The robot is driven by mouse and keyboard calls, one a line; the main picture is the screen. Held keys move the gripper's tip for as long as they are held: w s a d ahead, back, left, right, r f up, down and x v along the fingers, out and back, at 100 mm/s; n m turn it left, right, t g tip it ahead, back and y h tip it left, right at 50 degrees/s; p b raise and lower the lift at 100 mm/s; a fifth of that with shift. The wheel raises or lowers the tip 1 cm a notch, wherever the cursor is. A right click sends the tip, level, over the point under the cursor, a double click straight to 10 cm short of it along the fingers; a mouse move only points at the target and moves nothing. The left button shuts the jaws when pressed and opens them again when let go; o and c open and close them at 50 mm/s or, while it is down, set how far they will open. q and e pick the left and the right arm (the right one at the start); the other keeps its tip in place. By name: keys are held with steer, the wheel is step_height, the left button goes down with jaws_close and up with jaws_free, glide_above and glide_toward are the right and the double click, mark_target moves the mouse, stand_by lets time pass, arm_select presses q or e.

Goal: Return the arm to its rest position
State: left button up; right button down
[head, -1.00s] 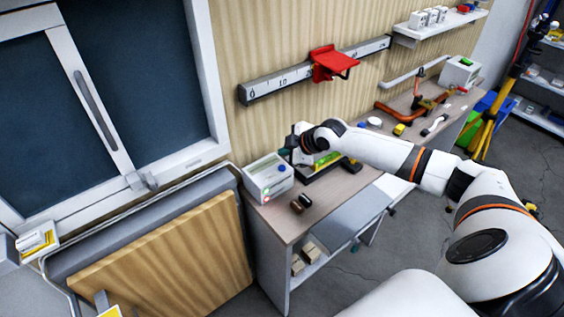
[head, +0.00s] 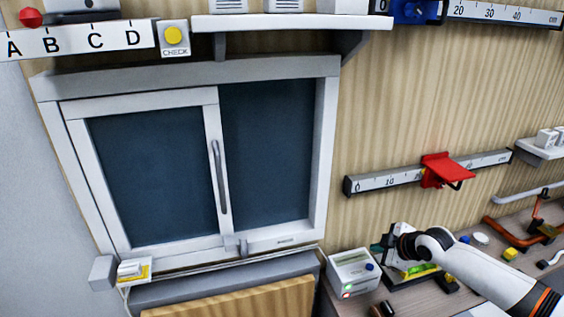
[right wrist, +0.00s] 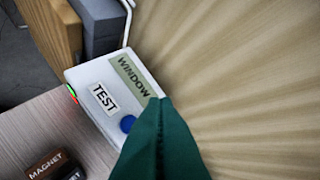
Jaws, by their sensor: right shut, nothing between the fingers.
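My right arm (head: 480,275) is white with a dark and orange ring and comes in from the lower right of the head view. Its gripper (head: 378,246) is over the back of the workbench, near the white box. In the right wrist view the green fingers (right wrist: 160,104) are pressed together with nothing between them. Beyond their tips is the white box (right wrist: 92,76), labelled WINDOW and TEST, with a blue button. The white box also shows in the head view (head: 346,262). My left gripper is not in view.
A dark block marked MAGNET (right wrist: 46,163) lies on the bench. A rail with a red bracket (head: 436,168) is on the wall above the arm. A window (head: 155,170) fills the left. A shelf (head: 290,24) and a CHECK button (head: 173,36) are at the top.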

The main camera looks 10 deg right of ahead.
steer(key=s+a+f+m+g, duration=0.1)
steer(key=s+a+f, duration=0.2)
steer(key=s+a, duration=0.35)
steer(key=s+a+f+g+y, duration=0.1)
steer(key=s+a+f, duration=0.2)
steer(key=s+a, duration=0.3)
steer(key=s+a+f+m+g, duration=0.1)
steer(key=s+a+f, duration=0.2)
steer(key=s+a, duration=0.35)
steer(key=s+d+r+m+g+h, duration=0.1)
steer(key=s+m+h, duration=0.1)
steer(key=s+m, duration=0.35)
steer(key=s+d+r+m+g+h, duration=0.1)
steer(key=s+r+m, duration=0.15)
steer(key=s, duration=0.65)
step_height(320, 180, down, 31)
steer(key=s+g+b, duration=0.2)
steer(key=b, duration=0.2)
steer(key=s+d+f+b, duration=0.2)
steer(key=s+f, duration=1.4)
steer(key=f, duration=0.2)
steer(key=shift+d+f+g+h+b, duration=0.3)
steer(key=shift+d+f+g, duration=0.05)
steer(key=shift+f+g, duration=0.05)
